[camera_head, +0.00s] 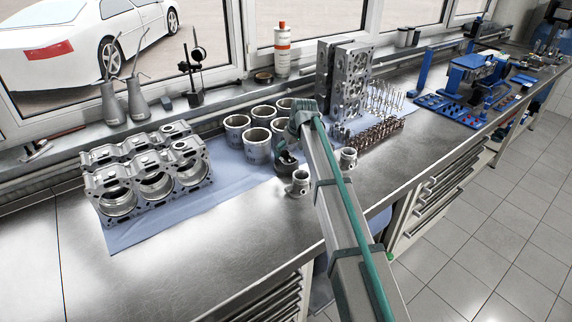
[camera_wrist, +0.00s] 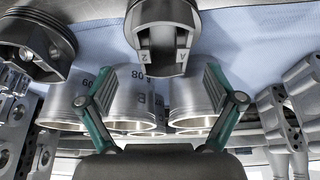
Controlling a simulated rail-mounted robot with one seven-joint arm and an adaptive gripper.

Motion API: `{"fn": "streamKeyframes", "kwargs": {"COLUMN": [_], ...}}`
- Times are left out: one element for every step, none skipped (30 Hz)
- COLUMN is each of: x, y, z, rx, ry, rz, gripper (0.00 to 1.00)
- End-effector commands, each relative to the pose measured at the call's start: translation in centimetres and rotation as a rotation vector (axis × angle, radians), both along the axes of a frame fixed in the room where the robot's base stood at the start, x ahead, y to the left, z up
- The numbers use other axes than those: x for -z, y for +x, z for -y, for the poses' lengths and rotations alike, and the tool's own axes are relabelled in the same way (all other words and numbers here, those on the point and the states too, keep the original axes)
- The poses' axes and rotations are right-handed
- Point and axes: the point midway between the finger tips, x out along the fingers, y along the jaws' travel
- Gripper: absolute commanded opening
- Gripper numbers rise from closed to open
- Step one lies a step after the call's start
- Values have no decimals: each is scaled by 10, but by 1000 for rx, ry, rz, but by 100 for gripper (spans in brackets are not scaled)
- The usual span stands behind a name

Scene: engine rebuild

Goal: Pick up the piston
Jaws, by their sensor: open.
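Two small grey metal pistons stand on the bench in the head view: one (camera_head: 300,183) just below my gripper and one (camera_head: 348,157) to the right of my arm. In the wrist view a piston (camera_wrist: 163,22) with stamped marks is at the top middle, and another piston (camera_wrist: 35,35) is at the upper left. My gripper (camera_wrist: 160,97) is open, with its green-edged fingers spread on both sides and nothing held. The top-middle piston lies above the gap between them, apart from both. My arm partly hides my gripper (camera_head: 286,158) in the head view.
Several cylinder liners (camera_head: 257,145) stand close behind my gripper on a blue cloth (camera_head: 222,176). An engine block (camera_head: 145,180) is on the left. Cylinder heads (camera_head: 342,75) and rows of small parts (camera_head: 372,133) are on the right. The front of the bench (camera_head: 215,255) is clear.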

Motion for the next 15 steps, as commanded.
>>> {"fn": "streamKeyframes", "kwargs": {"x": [2, 5, 9, 13, 16, 21, 26, 30, 34, 37, 39, 41, 43, 43, 44], "y": [0, 0, 0, 1, 1, 2, 3, 5, 7, 8, 8, 9, 9, 9, 9], "z": [-1, -2, -4, -5, -6, -7, -8, -9, -10, -11, -11, -12, -12, -12, -12], "rx": [0, 0, 0, 0, 0, 0, 0, 0, 0, 0, 0, 0, 0, 0, 0], "ry": [0, 0, -1, -1, 0, -1, -1, -1, 0, 0, 0, 0, 0, 0, -1], "rz": [-1, -2, -3, -3, -2, -3, -3, -3, -2, -2, -2, -2, -1, -1, -1], "gripper": [92, 92, 92, 92, 92, 92, 92, 92, 92, 92, 92, 92, 92, 92, 92]}}
